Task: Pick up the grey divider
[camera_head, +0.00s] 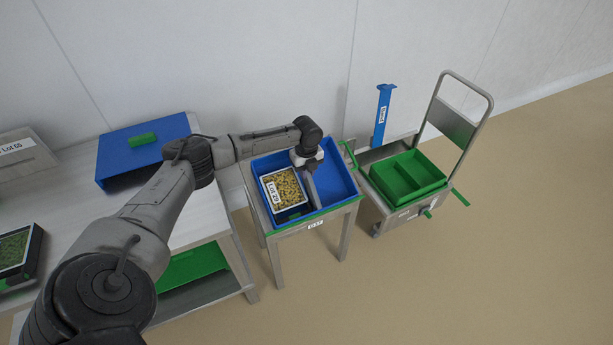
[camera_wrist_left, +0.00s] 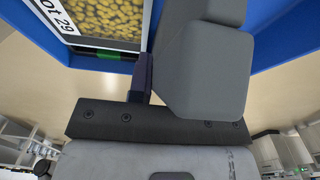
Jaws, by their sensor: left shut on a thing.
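The grey divider (camera_head: 312,191) is a thin upright plate in the blue crate (camera_head: 341,178) on the small stand. It stands to the right of the tray marked Lot 29 (camera_head: 284,189). My left gripper (camera_head: 308,164) is over the crate, shut on the divider's upper part. In the left wrist view the divider (camera_wrist_left: 200,75) is a large grey block that hides most of the fingers. The tray also shows at the upper left there (camera_wrist_left: 100,20). Whether the divider's lower edge touches the crate floor is hidden. My right gripper is not in view.
The right side of the crate is empty. A bench with a blue box (camera_head: 118,155) and a tray of green contents (camera_head: 14,250) is at the left.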

